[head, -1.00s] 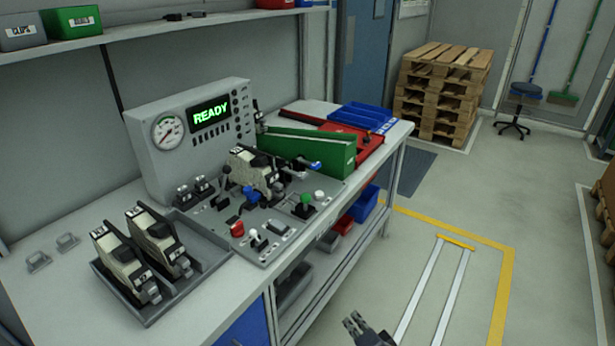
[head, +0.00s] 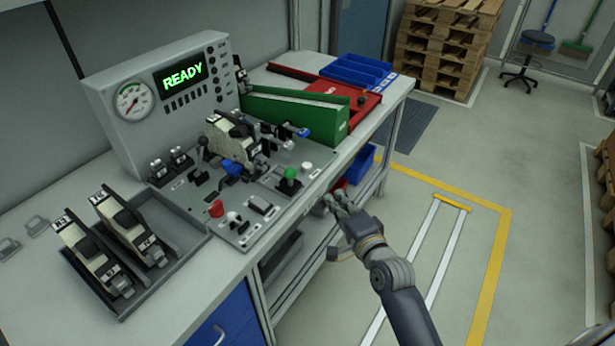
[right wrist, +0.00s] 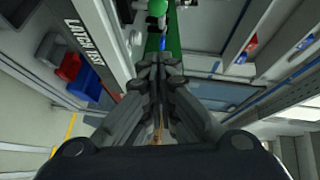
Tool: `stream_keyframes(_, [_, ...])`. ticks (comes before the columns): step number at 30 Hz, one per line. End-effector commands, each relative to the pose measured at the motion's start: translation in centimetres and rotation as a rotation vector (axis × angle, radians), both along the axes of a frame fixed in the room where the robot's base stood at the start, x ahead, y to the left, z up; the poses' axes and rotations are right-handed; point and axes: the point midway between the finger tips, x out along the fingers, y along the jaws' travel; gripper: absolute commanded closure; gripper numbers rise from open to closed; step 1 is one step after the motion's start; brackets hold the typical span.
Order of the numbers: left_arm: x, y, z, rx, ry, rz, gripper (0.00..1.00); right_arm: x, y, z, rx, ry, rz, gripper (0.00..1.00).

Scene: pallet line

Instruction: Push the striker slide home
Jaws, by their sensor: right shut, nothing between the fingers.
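A fixture (head: 222,137) holding a cream and black tool stands on the grey control plate on the bench. A rod with a blue tip (head: 303,132) sticks out on its right, and a blue handle (head: 231,168) is at its front. I cannot tell for certain which part is the striker slide. A green knob (head: 291,173) stands near the plate's front edge. My right gripper (head: 338,197) is shut and empty, off the bench front, to the right of the green knob and apart from it. In the right wrist view its fingers (right wrist: 159,70) meet below a green ball (right wrist: 157,7). My left gripper is out of view.
A grey panel (head: 150,55) with a gauge and a lit READY display stands behind the fixture. A grey tray (head: 190,262) with two similar tools is at left. A green box (head: 325,118), red tray (head: 375,97) and blue bins (head: 360,70) fill the far end.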

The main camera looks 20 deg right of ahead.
Motion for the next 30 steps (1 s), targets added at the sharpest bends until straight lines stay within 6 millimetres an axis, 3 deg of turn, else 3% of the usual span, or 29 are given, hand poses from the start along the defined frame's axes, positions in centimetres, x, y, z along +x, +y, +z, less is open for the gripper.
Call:
stream_keyframes(9, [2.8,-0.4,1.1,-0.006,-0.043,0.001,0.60,5.3,0.3,-0.5,-0.002,-0.001,0.001,1.00])
stream_keyframes(17, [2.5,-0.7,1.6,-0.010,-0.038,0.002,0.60,9.8,0.6,-1.1,-0.002,-0.001,0.000,1.00])
stream_keyframes(21, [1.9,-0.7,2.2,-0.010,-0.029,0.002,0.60,10.9,2.4,-1.5,0.001,0.001,0.001,1.00])
stream_keyframes(30, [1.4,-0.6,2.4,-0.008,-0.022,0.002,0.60,11.9,3.6,-2.0,-0.001,0.000,0.000,1.00])
